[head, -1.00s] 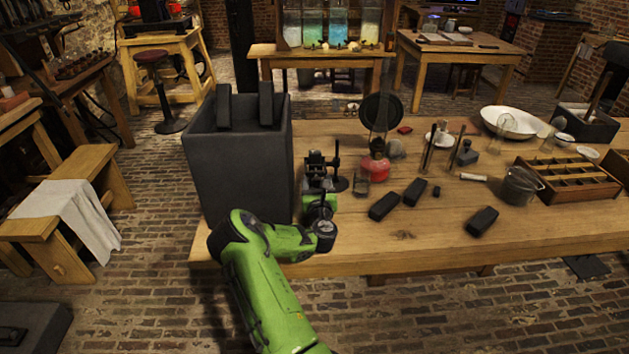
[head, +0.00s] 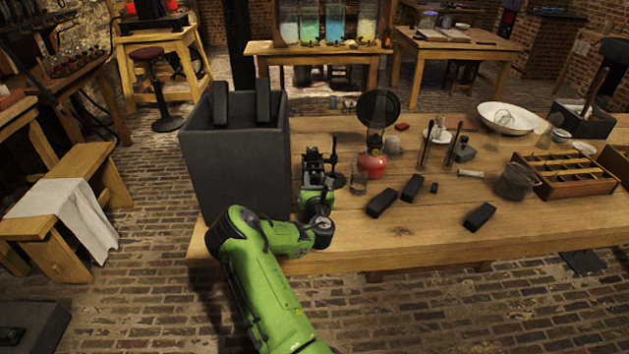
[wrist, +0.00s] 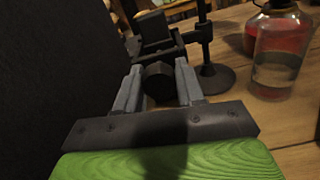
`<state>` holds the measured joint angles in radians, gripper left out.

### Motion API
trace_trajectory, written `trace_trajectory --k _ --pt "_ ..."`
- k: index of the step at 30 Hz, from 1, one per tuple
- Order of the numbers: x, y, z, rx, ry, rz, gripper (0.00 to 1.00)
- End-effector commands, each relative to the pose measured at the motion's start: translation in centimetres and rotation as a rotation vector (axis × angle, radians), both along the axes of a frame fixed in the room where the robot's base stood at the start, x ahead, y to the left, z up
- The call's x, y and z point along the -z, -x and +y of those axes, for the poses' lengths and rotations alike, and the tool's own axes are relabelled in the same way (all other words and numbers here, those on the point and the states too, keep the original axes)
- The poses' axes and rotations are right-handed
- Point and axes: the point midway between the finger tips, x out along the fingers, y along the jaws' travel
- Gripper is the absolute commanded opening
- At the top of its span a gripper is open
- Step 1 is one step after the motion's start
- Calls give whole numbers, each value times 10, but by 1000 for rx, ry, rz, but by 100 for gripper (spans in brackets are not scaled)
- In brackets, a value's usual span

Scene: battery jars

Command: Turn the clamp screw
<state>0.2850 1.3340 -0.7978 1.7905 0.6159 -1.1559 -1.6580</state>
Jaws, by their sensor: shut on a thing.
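The clamp screw (wrist: 159,82) shows as a dark faceted knob in the wrist view, between the two grey fingers of my gripper (wrist: 160,88), which is shut on it. The black clamp (wrist: 157,38) rises just beyond the knob, joined to an upright stand with a round base (wrist: 212,77). In the head view the clamp (head: 316,165) stands on the table beside the big dark grey box, and my gripper (head: 316,198) is in front of it. My arm hides the knob and most of the fingers there.
The tall dark grey box (head: 240,165) stands close on the left. Several black blocks (head: 381,202) lie on the wooden table (head: 430,240). The front table area is clear.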

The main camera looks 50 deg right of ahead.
Motion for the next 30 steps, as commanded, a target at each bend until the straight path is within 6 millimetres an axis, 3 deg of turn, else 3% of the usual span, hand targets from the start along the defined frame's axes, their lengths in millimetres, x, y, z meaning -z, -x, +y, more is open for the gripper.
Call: trace_trajectory --k 18,30 --pt "2 -1 2 0 -363 -407 7" --pt "2 -2 2 2 -502 -564 7"
